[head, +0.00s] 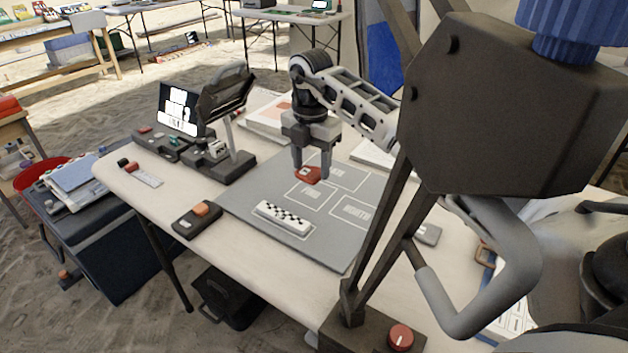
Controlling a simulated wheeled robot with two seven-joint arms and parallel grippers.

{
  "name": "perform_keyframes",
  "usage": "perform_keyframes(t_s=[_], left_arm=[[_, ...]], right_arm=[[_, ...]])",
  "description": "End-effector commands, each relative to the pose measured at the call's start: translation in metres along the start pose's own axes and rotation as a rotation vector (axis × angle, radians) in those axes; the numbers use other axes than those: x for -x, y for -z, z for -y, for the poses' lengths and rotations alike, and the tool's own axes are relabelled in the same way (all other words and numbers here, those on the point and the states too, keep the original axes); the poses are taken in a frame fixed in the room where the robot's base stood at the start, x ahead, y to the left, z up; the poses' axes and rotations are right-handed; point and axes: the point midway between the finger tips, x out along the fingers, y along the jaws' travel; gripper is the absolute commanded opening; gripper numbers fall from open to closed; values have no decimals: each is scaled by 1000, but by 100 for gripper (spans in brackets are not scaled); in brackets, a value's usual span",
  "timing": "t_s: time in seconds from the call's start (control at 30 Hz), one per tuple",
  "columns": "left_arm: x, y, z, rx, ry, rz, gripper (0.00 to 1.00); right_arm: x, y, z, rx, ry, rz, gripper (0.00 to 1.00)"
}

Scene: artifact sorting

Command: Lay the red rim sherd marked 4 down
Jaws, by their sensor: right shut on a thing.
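My right gripper (311,175) reaches in from the right over the grey mat (245,195) and points down. Its two fingers are shut on a red sherd (310,173), which has a small pale mark too tiny to read. The sherd is low over the mat, near the outlined boxes at its far side. I cannot tell whether it touches the mat. The mat has several white-outlined boxes with printed words. My left gripper is not in view.
A black-and-white scale bar (284,217) lies on the mat's near part. A device with a lit screen (180,108) stands at the table's left. A small box with an orange button (198,217) sits by the mat. A large dark lamp head (515,110) blocks the right side.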

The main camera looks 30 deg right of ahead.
Motion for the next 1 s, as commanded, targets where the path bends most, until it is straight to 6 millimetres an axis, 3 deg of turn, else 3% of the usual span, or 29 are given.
perform_keyframes(t_s=[0.1, 0.2, 0.4, 0.6, 0.97, 1.0], left_arm=[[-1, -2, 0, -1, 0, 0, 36], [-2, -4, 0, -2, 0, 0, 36], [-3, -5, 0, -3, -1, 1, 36], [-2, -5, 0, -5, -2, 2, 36], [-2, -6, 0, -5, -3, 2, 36], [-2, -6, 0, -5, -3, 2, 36]], right_arm=[[-20, -14, -6, -1, 1, -2, 30], [-28, -21, -10, 0, -2, -1, 30], [-38, -29, -12, -1, 0, 0, 29], [-65, -27, -12, 2, -1, -1, 29], [-70, -28, -11, 1, -1, 1, 29], [-70, -28, -11, 1, -1, 1, 54]])
